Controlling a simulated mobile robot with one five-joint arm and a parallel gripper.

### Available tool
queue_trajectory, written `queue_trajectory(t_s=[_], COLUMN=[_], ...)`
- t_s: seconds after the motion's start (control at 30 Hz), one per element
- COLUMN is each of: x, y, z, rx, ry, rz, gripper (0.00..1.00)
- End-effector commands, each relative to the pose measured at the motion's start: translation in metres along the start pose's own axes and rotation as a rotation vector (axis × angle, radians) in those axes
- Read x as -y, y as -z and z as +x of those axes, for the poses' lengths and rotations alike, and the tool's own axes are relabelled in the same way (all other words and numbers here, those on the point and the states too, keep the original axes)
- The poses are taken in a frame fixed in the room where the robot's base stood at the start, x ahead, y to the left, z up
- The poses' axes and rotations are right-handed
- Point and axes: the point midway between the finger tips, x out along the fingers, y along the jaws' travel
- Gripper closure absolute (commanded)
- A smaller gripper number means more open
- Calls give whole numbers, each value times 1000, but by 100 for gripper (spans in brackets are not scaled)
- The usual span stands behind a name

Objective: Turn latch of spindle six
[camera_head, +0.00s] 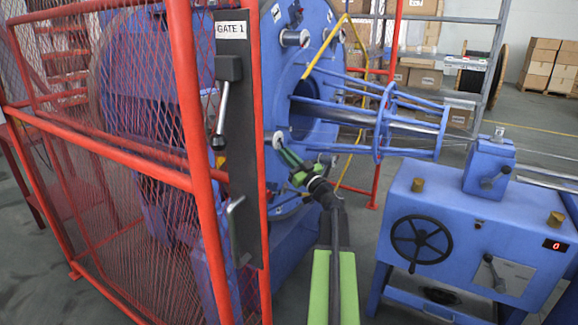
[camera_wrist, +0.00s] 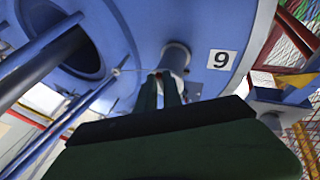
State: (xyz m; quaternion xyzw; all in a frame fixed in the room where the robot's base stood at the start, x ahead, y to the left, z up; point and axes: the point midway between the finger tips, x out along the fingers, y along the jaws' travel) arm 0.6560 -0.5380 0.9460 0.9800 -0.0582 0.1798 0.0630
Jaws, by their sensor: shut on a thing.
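My gripper (camera_head: 284,150) reaches up and left to a pale-ended round spindle stub (camera_head: 279,140) on the blue strander disc. In the wrist view my dark green fingers (camera_wrist: 160,78) come together at the base of a grey-blue stub (camera_wrist: 176,57). They are shut on a small part there, the latch, mostly hidden between the tips. A white plate (camera_wrist: 222,60) beside the stub reads 9 in this picture. The wrist view appears turned over against the head view, so the plate may be a 6.
The red mesh fence (camera_head: 130,150) and its "GATE 1" post (camera_head: 240,170) stand close left of my arm. A blue rod cage (camera_head: 380,120) juts from the disc to the right. A blue cabinet with a handwheel (camera_head: 421,240) stands at the right.

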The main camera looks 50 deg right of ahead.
Motion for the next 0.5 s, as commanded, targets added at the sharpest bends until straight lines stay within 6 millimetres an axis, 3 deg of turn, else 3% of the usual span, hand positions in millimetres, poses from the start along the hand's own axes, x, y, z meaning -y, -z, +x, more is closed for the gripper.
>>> queue_trajectory(t_s=[0.33, 0.37, 0.5], x=[2, 2, 2], y=[-1, -1, -1], z=[0, 0, 0], rx=[-10, -10, -10], ry=[1, 1, 0], rz=[1, 1, 1], gripper=[100, 89, 71])
